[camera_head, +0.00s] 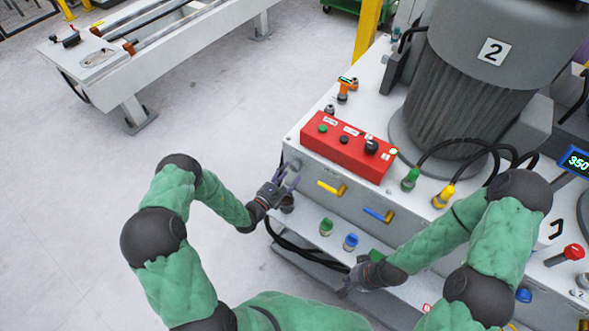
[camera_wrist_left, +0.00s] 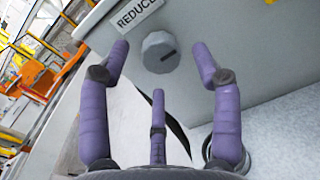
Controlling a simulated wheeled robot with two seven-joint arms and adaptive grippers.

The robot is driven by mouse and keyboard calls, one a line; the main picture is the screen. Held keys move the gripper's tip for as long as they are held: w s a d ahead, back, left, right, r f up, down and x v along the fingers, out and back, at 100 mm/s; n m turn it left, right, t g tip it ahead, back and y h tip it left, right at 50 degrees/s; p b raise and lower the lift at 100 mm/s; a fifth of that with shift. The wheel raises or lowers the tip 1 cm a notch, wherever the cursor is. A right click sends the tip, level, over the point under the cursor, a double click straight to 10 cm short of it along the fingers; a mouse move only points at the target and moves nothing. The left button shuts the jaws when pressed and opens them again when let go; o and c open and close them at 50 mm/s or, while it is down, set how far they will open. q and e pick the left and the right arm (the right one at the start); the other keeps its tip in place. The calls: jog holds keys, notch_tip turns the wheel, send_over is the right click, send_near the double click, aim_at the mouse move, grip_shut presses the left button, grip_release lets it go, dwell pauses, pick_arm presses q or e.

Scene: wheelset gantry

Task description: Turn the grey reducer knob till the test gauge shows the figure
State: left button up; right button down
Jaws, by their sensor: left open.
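My left gripper (camera_head: 290,180) is open at the left end of the machine front. In the left wrist view its purple fingers (camera_wrist_left: 160,78) spread either side of the knob, apart from it. A blue display (camera_head: 577,161) at the right edge reads 350; I cannot tell if it is the test gauge. An orange device (camera_head: 346,86) has a small unreadable screen. My right gripper (camera_head: 350,280) is low by the lower ledge, its fingers unclear.
A red control box (camera_head: 347,150) sits on the machine top beside a large grey motor (camera_head: 450,100) marked 2. Yellow (camera_head: 331,188) and blue (camera_head: 378,215) handles stick out of the front. Green (camera_head: 326,227) and blue (camera_head: 351,242) fittings stand on the ledge below.

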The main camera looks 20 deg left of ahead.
aim_at(293, 169)
pick_arm(q)
jog(key=shift+b+x, duration=0.4)
jog(key=shift+x, duration=1.65)
jog(key=c, duration=1.2)
